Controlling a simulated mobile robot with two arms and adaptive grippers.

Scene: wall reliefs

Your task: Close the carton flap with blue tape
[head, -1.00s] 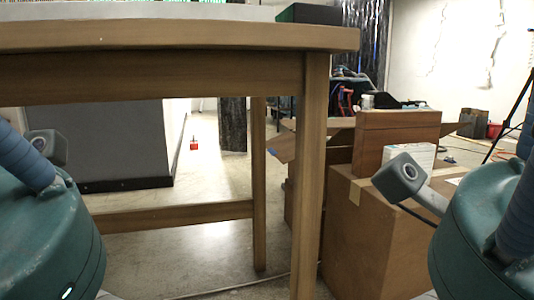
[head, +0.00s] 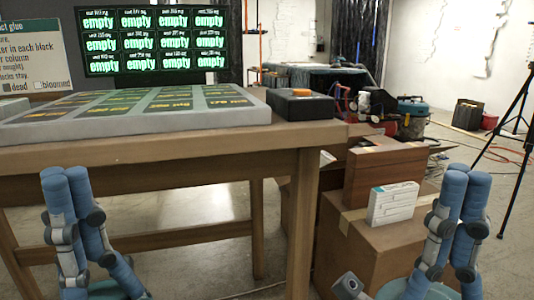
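A brown carton (head: 283,205) stands behind the table's front right leg, which hides much of it. Its upper part shows just right of the table corner. I cannot make out the blue-taped flap now. My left gripper (head: 65,175) is at the lower left in front of the table, its blue fingers pointing up and close together. My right gripper (head: 467,177) is at the lower right, in front of the boxes, fingers also up and close together. Neither visibly holds anything or touches the carton. Whether they are open or shut is unclear.
A wooden table (head: 200,151) fills the left and bears a grey panel (head: 232,109) and a black box (head: 300,106). A closed taped box (head: 380,250) bears a brown box (head: 385,165) and a white box (head: 392,204). A tripod (head: 515,130) stands right; floor there is partly clear.

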